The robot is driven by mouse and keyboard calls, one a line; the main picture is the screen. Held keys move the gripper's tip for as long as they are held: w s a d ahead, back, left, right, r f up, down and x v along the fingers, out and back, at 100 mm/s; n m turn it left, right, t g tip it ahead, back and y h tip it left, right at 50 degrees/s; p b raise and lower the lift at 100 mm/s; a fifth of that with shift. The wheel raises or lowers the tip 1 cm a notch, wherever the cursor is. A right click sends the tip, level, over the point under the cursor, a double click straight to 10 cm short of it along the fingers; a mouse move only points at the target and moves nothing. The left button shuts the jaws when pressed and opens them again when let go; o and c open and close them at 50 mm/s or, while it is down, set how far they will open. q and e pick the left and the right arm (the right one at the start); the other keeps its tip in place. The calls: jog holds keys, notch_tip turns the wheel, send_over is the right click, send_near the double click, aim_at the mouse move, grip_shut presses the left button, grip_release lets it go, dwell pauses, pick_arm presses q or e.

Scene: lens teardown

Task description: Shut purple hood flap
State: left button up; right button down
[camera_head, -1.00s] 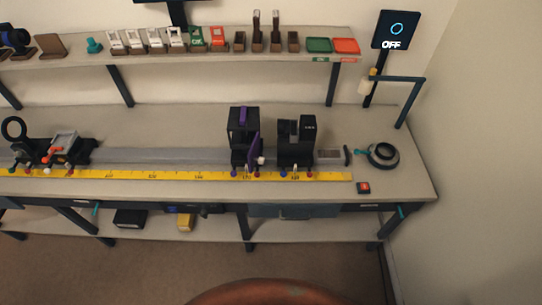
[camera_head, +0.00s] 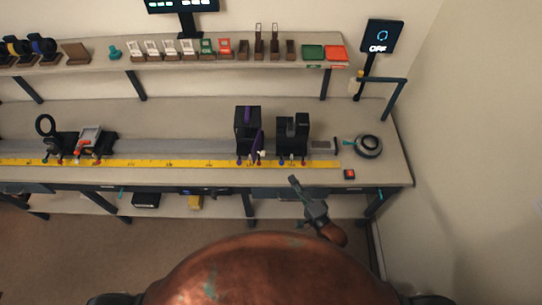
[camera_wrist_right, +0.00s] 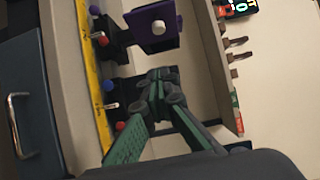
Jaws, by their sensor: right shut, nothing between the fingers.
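The purple hood flap (camera_head: 258,141) stands at an angle off the front right side of the black hood box (camera_head: 245,122), which has purple on its top. My right gripper (camera_head: 293,180) is shut and empty, in front of the bench edge, right of and nearer than the flap. In the wrist view its fingers (camera_wrist_right: 158,78) meet just below the flap; contact cannot be told. My left gripper is not in view.
A second black holder (camera_head: 292,134) stands right of the hood on the rail. A yellow ruler (camera_head: 190,163) runs along the bench front. A drawer handle (camera_wrist_right: 17,125) shows below.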

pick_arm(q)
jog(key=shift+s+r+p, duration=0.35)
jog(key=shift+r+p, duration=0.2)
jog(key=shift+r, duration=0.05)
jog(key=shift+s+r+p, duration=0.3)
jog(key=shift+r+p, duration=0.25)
pick_arm(e)
jog(key=s+a+x, duration=0.1)
jog(key=a+x, duration=0.1)
jog(key=x, duration=1.1)
jog(key=shift+s+a+r, duration=0.25)
jog(key=shift+s, duration=0.05)
